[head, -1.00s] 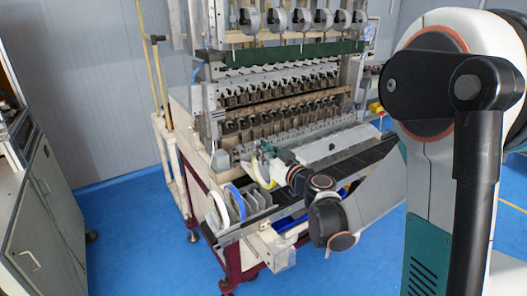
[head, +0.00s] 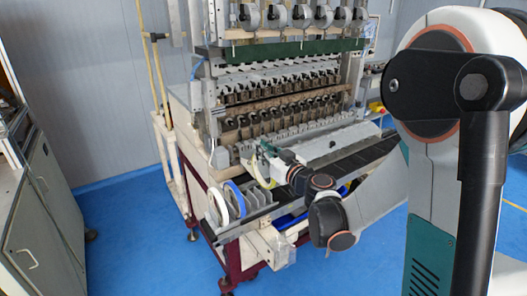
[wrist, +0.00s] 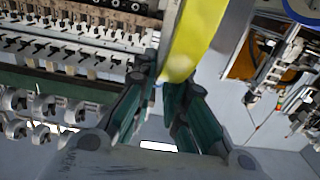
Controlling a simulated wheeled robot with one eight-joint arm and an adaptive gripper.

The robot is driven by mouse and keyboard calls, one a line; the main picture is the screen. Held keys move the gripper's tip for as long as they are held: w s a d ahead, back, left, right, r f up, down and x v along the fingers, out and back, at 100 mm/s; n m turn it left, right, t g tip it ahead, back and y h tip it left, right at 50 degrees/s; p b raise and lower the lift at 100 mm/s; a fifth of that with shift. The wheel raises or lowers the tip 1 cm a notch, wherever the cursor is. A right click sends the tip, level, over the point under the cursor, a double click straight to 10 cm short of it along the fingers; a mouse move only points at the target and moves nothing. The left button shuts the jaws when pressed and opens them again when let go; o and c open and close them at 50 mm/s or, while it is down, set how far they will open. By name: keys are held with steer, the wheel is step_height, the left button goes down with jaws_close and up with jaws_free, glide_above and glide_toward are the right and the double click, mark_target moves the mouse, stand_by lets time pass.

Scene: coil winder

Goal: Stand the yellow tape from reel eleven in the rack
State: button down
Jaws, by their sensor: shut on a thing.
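The yellow tape (wrist: 197,38) is a roll seen nearly edge-on in the wrist view, between the fingertips of my gripper (wrist: 168,84). My gripper is shut on it. In the head view the tape (head: 261,169) is a thin pale-yellow arc, with my gripper (head: 266,152) at its upper edge. It is close above and behind the rack (head: 262,200), a row of grey upright dividers at the front left of the machine. I cannot tell whether the tape touches the rack. Part of the tape is hidden by my gripper and wrist.
A white roll (head: 218,206) and a blue-edged roll (head: 236,198) stand at the rack's left end. The coil winder (head: 280,100) rises behind, with rows of spindles and reels on top. Grey cabinets (head: 35,225) stand at left; blue floor between is clear.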

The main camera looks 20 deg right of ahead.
steer(key=shift+f, duration=0.15)
steer(key=shift+f+b, duration=1.15)
steer(key=shift+f, duration=0.15)
stand_by(0.6)
steer(key=shift+f+b, duration=2.2)
steer(key=shift+b, duration=0.05)
steer(key=c, duration=1.9)
jaws_free()
steer(key=shift+s, duration=0.1)
steer(key=shift+r+v, duration=0.2)
steer(key=shift+v, duration=1.3)
steer(key=shift+r+v, duration=0.15)
steer(key=shift+v, duration=1.3)
